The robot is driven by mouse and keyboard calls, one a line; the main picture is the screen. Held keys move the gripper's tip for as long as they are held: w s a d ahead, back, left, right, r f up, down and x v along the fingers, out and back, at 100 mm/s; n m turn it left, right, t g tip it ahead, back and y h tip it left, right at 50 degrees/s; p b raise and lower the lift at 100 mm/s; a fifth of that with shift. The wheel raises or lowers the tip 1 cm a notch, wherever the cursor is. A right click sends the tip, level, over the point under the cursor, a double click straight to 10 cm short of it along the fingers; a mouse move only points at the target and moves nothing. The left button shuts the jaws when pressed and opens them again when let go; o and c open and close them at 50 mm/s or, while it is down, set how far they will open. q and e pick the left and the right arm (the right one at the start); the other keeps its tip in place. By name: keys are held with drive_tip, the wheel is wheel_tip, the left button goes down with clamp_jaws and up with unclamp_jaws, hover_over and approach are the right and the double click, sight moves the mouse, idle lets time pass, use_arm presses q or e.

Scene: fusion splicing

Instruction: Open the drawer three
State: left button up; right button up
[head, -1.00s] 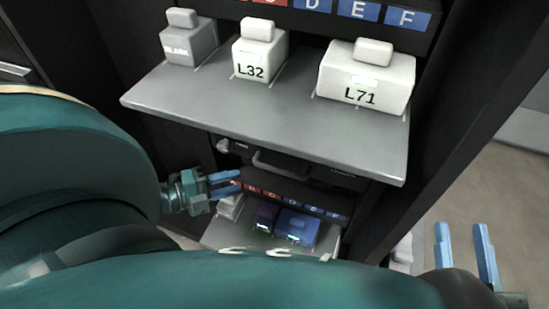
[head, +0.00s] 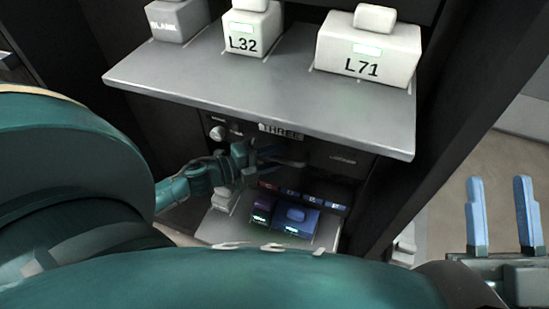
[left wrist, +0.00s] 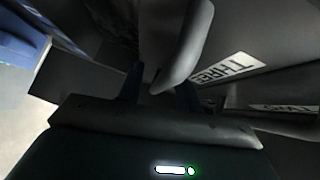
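The drawer marked "THREE" (head: 345,160) is a dark front in the shade under the grey shelf, and looks closed. Its label (head: 282,131) also shows in the left wrist view (left wrist: 226,68). Its dark bar handle (head: 292,161) is partly hidden by my left gripper (head: 272,158). That gripper's blue fingers are apart at the handle. In the left wrist view the fingertips (left wrist: 158,92) lie either side of a rounded grey handle end (left wrist: 182,50); contact cannot be told. My right gripper (head: 503,215) is open and empty at the lower right.
A lower shelf (head: 215,230) holds purple and blue blocks (head: 292,220). A round knob (head: 217,133) sits left of the label.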

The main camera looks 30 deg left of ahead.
use_arm(q)
clamp_jaws()
idle(0.4)
